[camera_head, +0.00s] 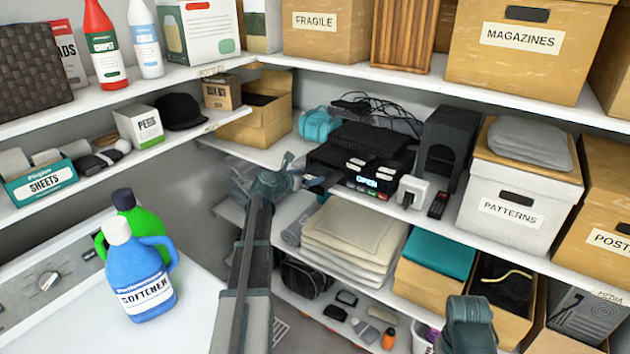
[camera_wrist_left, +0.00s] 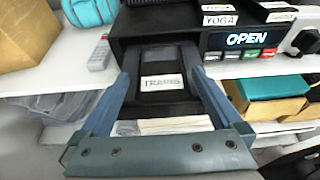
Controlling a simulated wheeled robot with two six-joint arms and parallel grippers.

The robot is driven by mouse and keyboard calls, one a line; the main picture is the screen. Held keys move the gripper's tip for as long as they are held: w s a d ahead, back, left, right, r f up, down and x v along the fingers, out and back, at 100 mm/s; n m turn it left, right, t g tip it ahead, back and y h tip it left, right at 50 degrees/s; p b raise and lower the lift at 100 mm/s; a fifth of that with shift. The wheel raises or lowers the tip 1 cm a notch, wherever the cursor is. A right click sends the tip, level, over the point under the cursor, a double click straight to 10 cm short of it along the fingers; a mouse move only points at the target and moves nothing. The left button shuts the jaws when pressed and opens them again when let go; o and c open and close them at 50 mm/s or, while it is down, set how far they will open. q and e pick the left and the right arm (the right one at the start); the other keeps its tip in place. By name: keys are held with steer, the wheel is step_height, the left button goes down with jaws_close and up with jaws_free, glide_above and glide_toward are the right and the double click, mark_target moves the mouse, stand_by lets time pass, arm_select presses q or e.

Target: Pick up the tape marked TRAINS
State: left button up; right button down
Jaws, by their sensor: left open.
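The black tape marked TRAINS (camera_wrist_left: 161,97) sticks out of the front of the black player (camera_wrist_left: 122,32) in the left wrist view. Its pale label faces my camera. My left gripper (camera_wrist_left: 160,78) is open, with one finger on each side of the tape; I cannot tell whether they touch it.
Several other tapes (camera_head: 368,167) lie on the player, one labelled YOGA (camera_wrist_left: 220,19). A turquoise bag (camera_head: 318,125) and a grey remote (camera_wrist_left: 100,56) are to the left. A white device (camera_head: 412,191) is to the right. Folded linens (camera_head: 355,238) lie on the shelf below.

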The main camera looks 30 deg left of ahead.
mark_target(314, 175)
arm_select(q)
steer(key=x, duration=0.3)
steer(key=shift+w+f+b, duration=0.1)
steer(key=shift+f+b, duration=0.1)
steer(key=shift+b, duration=0.2)
steer(key=shift+r, duration=0.1)
steer(key=shift+c, duration=1)
steer(key=c, duration=1.2)
